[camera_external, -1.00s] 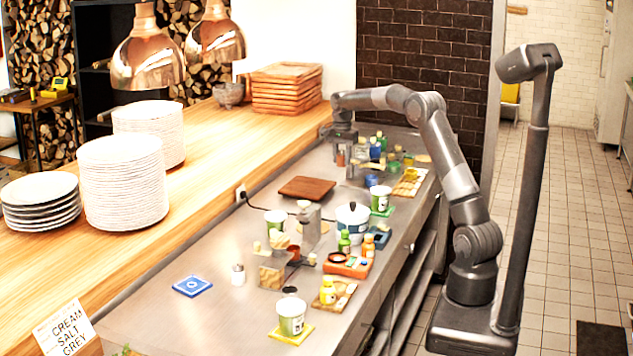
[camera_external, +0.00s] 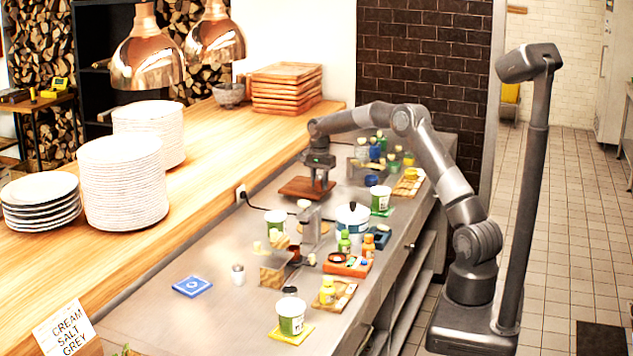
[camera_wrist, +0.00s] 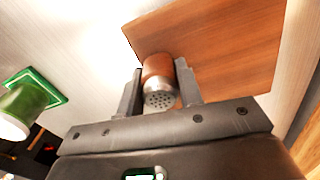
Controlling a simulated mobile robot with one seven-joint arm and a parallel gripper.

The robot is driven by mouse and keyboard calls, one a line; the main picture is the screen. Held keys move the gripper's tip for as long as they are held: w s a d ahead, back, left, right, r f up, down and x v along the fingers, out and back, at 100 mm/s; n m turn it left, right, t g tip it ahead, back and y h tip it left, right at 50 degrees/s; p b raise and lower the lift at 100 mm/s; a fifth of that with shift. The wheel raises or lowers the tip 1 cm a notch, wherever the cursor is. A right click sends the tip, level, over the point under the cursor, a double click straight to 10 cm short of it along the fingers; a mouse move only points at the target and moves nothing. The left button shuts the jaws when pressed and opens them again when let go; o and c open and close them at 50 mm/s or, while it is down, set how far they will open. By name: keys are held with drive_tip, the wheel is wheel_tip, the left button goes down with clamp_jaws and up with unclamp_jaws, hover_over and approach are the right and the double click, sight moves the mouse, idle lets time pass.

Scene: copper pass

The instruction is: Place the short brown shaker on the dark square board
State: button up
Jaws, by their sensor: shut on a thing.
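The short brown shaker (camera_wrist: 157,67) has a silver perforated top and is held between the fingers of my gripper (camera_external: 321,186) in the wrist view. The dark square board (camera_external: 296,187) is reddish-brown wood and lies flat on the steel counter. It also shows behind the shaker in the wrist view (camera_wrist: 225,45). My gripper is over the right part of the board in the external view. The shaker's base overlaps the board near one edge in the wrist view. I cannot tell whether it touches the board. The fingers mostly hide the shaker in the external view.
A green-and-white cup (camera_external: 380,200) on a green mat stands right of the board. A white pot (camera_external: 352,220) and another cup (camera_external: 275,223) stand nearer the camera. Several bottles (camera_external: 375,150) stand behind. The wooden ledge (camera_external: 215,190) runs along the left.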

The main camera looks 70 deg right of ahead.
drive_tip(key=shift+f, duration=0.1)
drive_tip(key=o, duration=1)
